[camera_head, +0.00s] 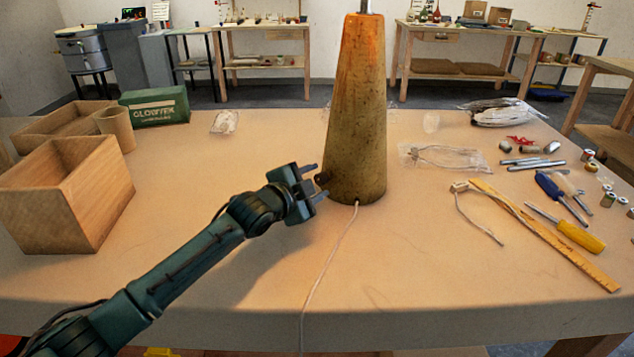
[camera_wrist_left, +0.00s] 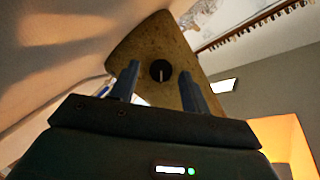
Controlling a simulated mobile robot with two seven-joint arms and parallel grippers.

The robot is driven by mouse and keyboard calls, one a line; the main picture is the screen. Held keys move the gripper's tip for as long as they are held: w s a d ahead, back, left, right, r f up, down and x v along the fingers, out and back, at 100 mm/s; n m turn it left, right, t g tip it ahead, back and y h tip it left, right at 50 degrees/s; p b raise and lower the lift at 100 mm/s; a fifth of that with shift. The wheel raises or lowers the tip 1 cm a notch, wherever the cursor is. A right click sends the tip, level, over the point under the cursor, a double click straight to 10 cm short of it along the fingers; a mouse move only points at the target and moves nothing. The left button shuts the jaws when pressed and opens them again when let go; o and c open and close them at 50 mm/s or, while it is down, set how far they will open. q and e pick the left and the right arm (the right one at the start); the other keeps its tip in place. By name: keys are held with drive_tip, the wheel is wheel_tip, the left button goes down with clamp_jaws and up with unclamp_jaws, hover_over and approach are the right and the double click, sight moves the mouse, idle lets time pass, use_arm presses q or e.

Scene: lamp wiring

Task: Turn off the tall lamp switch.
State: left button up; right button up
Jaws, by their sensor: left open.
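The tall lamp (camera_head: 356,110) is a tapered, brownish cone standing upright on the table. Its upper part glows orange, and its top is cut off by the frame edge. My left gripper (camera_head: 322,181) is open at the lamp's lower left side, its fingers pointing at the base. In the left wrist view, a round dark switch knob (camera_wrist_left: 160,71) with a pale line across it sits on the lamp's face. It appears between the two open fingers; I cannot tell whether they touch it. My right gripper is not in view.
A white cord (camera_head: 330,262) runs from the lamp's base to the table's front edge. A wooden box (camera_head: 70,195) and a green carton (camera_head: 154,105) stand at left. A ruler (camera_head: 545,235), screwdrivers and small parts lie at right. The table front is mostly clear.

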use_arm(q)
drive_tip(key=shift+w+d+f, duration=0.15)
drive_tip(key=shift+w+d, duration=0.2)
drive_tip(key=shift+w, duration=0.2)
